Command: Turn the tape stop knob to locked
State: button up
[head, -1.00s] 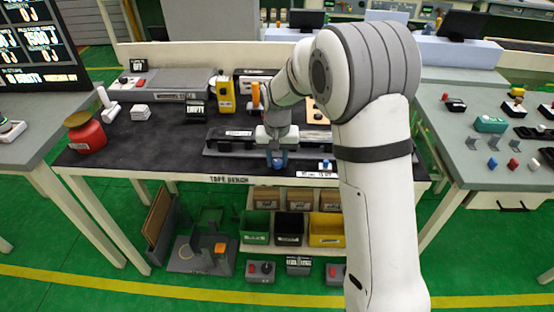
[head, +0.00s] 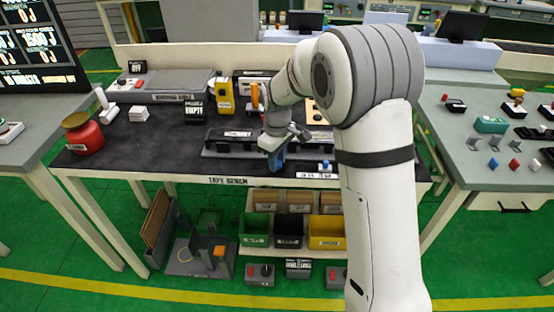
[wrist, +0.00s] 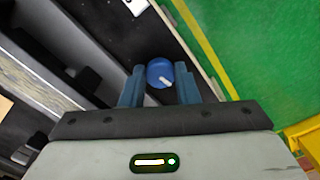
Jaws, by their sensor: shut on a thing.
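The tape stop knob (wrist: 159,72) is round and blue with a white pointer mark. In the wrist view it sits between the two blue fingers of my gripper (wrist: 160,78), which are shut on it from either side. The pointer mark slants toward the lower right of that view. In the head view my gripper (head: 274,160) points down at the front edge of the black-topped tape bench (head: 140,160), and its fingers hide the knob. I cannot read any lock marking beside the knob.
A small blue part (head: 326,165) stands by a white label to the right of my gripper. A long grey fixture (head: 222,142) lies behind it. A red jar (head: 84,132) is at the bench's left. Bins, including a yellow one (head: 327,242), sit below.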

jog(key=n, duration=0.4)
jog(key=shift+n, duration=0.4)
jog(key=n, duration=0.3)
jog(key=shift+w+n, duration=0.1)
jog(key=shift+n, duration=0.2)
jog(key=n, duration=0.3)
jog(key=shift+b, duration=0.3)
jog(key=shift+n, duration=2.1)
jog(key=o, duration=1)
jog(key=shift+r, duration=0.1)
notch_tip(320, 180, up, 8)
jog(key=shift+f, duration=0.15)
